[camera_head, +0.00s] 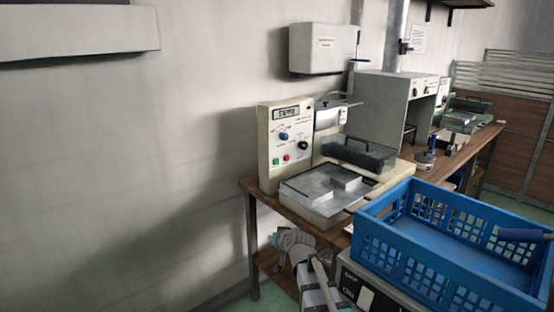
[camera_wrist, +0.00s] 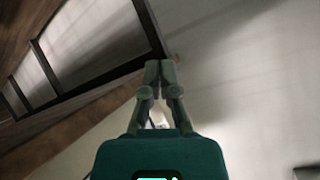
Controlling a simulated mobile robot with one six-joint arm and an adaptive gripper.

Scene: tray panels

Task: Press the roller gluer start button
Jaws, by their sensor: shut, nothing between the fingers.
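The roller gluer (camera_head: 285,120) is a cream machine on the wooden bench, with an upright control panel facing me in the head view. The panel has a small display, a blue knob, a black knob, a green button (camera_head: 277,158) and a red button (camera_head: 286,157) beside it. The button labels are too small to read. My gripper (camera_wrist: 160,68) is shut and empty in the wrist view, with both fingertips together. In the head view my arm is low at the bottom, below the bench top; the fingertips cannot be made out there. The wrist view shows no button.
A blue crate (camera_head: 390,222) stands at the right front, close to my arm. The bench edge (camera_head: 320,236) lies above my arm. A metal tray (camera_head: 295,194) with blocks sits before the panel. A wall box (camera_head: 323,48) hangs above. The left side is bare wall.

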